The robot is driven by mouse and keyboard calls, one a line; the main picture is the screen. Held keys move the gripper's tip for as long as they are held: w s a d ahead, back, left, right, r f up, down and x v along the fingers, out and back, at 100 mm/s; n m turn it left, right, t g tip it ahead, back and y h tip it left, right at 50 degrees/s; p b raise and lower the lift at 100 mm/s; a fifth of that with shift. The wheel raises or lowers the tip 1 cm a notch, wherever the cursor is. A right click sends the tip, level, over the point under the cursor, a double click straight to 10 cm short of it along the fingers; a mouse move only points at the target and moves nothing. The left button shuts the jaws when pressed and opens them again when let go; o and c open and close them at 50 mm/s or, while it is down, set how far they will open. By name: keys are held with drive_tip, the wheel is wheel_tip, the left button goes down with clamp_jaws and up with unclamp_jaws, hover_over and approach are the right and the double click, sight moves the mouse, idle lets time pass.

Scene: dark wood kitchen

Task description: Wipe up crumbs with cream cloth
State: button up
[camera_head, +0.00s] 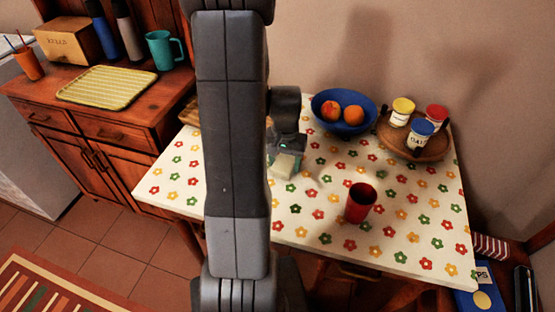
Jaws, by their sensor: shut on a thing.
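My gripper (289,146) is over the flower-patterned table (330,235), just right of my upright arm link. It is shut on a small cream cloth (285,164), which hangs below the fingers at or close to the tabletop. I cannot tell whether the cloth touches the table. No crumbs can be made out among the printed flowers. My arm hides a strip of the table to the left of the gripper.
A red cup (360,203) stands right of the gripper. Behind are a blue bowl (343,128) of fruit and a wooden tray (433,149) with lidded jars. The front right tabletop is clear. A wooden cabinet (115,120) with a yellow tray (107,87) stands left.

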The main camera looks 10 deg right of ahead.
sight(307, 175)
drive_tip(key=shift+s+d, duration=0.5)
drive_tip(key=shift+d, duration=0.25)
drive_tip(key=shift+s+d, duration=0.45)
drive_tip(key=shift+d, duration=0.3)
drive_tip(key=shift+s+d+f, duration=0.1)
drive_tip(key=shift+s+d, duration=0.4)
drive_tip(key=shift+d, duration=0.25)
drive_tip(key=shift+s+d, duration=0.45)
drive_tip(key=shift+d, duration=0.25)
drive_tip(key=shift+r+p, duration=2.25)
drive_tip(key=shift+r, duration=0.8)
wheel_tip(307, 175, up, 3)
drive_tip(key=shift+p, duration=1.1)
drive_tip(key=shift+w, duration=0.1)
